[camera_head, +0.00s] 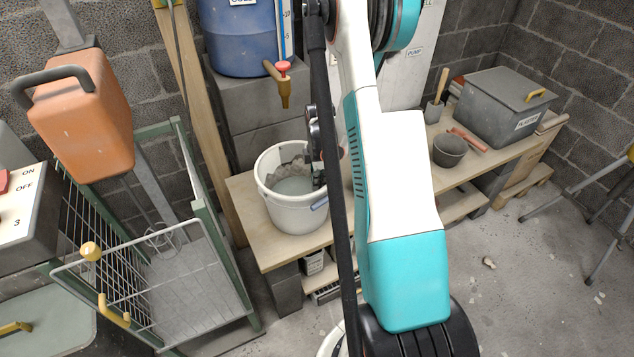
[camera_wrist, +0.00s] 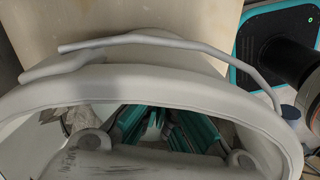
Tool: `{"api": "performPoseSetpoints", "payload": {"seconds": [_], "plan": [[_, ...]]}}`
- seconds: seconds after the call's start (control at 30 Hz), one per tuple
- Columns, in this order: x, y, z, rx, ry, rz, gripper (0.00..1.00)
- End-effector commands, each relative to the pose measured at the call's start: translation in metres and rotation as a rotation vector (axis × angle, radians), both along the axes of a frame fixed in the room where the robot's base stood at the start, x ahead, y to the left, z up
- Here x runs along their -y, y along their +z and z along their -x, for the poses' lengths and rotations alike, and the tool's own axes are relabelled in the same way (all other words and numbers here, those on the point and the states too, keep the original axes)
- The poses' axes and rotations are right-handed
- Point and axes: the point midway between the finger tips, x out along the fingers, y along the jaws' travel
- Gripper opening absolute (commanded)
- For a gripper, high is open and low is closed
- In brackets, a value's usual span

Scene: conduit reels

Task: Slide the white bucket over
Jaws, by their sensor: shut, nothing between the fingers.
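The white bucket (camera_head: 295,218) stands upright on the wooden bench, near its left end. Greyish contents show inside it. My gripper (camera_head: 318,178) is at the bucket's right side, by the rim, partly hidden behind my arm. In the wrist view the bucket's wall and rim (camera_wrist: 150,80) cross the picture, with the grey bail handle (camera_wrist: 150,42) lying along the outside. My gripper's fingers (camera_wrist: 155,122) show within the bucket's opening, shut and empty. I cannot tell whether they touch the wall.
The bench (camera_head: 247,206) has a little bare room left of the bucket. A blue barrel (camera_head: 235,40) with a tap (camera_head: 283,80) stands on blocks behind. A wire cart (camera_head: 190,285) is at left. A dark pot (camera_head: 449,150) and a grey lidded box (camera_head: 500,108) are on the right.

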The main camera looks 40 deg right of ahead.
Motion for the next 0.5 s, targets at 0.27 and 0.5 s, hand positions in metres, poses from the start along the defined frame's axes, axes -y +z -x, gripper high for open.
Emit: {"api": "performPoseSetpoints", "payload": {"seconds": [0.27, 0.5], "plan": [[0.0152, -0.0002, 0.0085, -0.002, -0.003, 0.004, 0.00], [0.0117, -0.0004, 0.0056, -0.002, -0.001, 0.004, 0.00]]}}
